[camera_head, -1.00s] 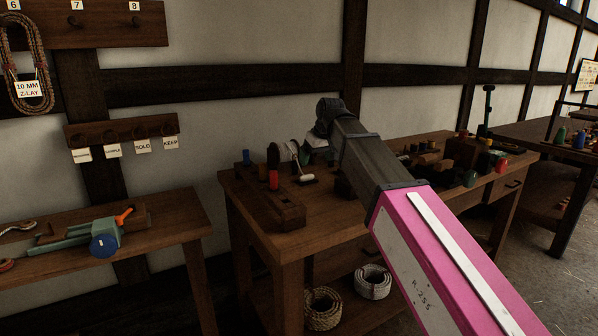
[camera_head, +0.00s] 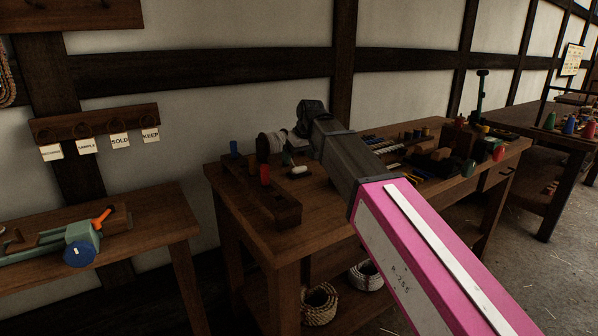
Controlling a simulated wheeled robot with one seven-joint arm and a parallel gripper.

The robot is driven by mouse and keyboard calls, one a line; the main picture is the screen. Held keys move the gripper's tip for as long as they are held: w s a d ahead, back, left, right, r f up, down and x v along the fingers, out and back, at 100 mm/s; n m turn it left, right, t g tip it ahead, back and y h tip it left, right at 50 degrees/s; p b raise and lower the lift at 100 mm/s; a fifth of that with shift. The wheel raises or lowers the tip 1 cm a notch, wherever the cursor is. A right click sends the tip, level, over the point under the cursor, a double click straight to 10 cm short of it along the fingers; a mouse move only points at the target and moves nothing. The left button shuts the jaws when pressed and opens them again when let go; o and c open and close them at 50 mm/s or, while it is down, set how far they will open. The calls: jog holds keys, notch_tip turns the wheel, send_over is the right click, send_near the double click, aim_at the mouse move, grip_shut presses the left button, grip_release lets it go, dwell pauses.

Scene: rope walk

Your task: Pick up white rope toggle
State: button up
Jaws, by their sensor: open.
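A small white cylinder, which looks like the white rope toggle (camera_head: 299,171), lies on the top of the middle wooden bench (camera_head: 246,229), right of a wooden tool rack. My arm reaches in from the lower right, over the bench. My gripper (camera_head: 284,154) is small and dark at the arm's far end, above and left of the toggle. It is open, and its fingers are partly hidden and hard to make out. It appears apart from the toggle, with nothing visibly held.
The wooden rack (camera_head: 284,209) with blue and red handled tools stands left of the toggle. Several tools and blocks crowd the bench's right side. Rope coils (camera_head: 319,304) sit below. A left bench (camera_head: 150,222) holds a teal tool (camera_head: 82,238).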

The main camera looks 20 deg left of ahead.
aim_at(299, 170)
jog(key=x, duration=0.4)
jog(key=shift+w+d, duration=0.1)
jog(key=shift+d, duration=0.35)
jog(key=shift+w+a+f, duration=0.1)
jog(key=shift+a+f, duration=0.05)
jog(key=shift+f, duration=0.4)
jog(key=c, duration=1)
